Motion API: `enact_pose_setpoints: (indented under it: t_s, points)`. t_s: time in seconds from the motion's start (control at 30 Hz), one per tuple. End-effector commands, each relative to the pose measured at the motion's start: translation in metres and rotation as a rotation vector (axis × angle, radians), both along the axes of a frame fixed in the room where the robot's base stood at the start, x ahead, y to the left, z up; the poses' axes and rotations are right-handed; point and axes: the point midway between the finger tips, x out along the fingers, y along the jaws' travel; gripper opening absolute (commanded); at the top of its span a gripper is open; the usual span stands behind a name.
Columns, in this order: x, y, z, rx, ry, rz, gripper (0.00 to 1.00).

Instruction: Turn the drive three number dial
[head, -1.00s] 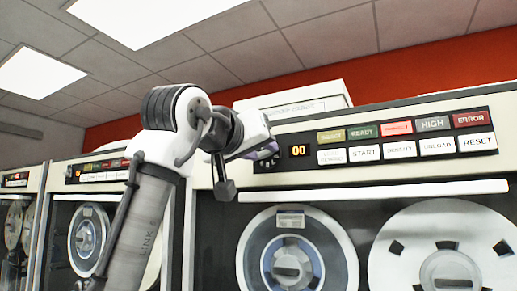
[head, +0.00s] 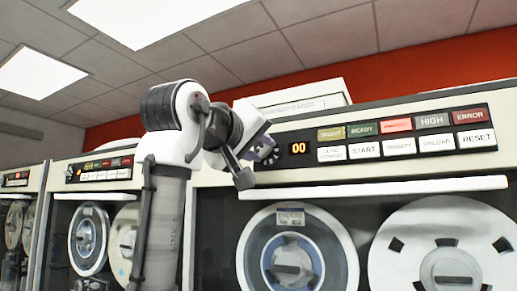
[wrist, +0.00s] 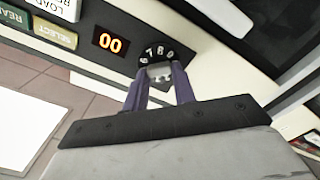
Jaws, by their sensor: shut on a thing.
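The number dial (wrist: 157,53) is a black disc with white digits around its face and a pale grip in its middle. In the wrist view it sits beside an orange display (wrist: 110,42) reading 00. My gripper (wrist: 160,72) has its two purple fingers on either side of the dial's middle grip, shut on it. The fingers hide part of the dial. In the head view my gripper (head: 265,149) is at the left end of the control panel, just left of the display (head: 298,148), and the dial is mostly hidden there.
Right of the display is a panel of labelled buttons (head: 405,135), with one red light lit. Below are a pale ledge (head: 400,188) and large tape reels (head: 448,250). More tape drives (head: 92,210) stand to the left.

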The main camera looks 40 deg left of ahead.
Motion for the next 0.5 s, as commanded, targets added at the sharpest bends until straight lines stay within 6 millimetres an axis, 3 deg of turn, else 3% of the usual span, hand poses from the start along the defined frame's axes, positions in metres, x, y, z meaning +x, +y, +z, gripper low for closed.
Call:
enact_pose_setpoints:
  t_s: [0.5]
  points:
    - [0.0002,0.0003,-0.0018,-0.472,-0.114,-0.002,0.04]
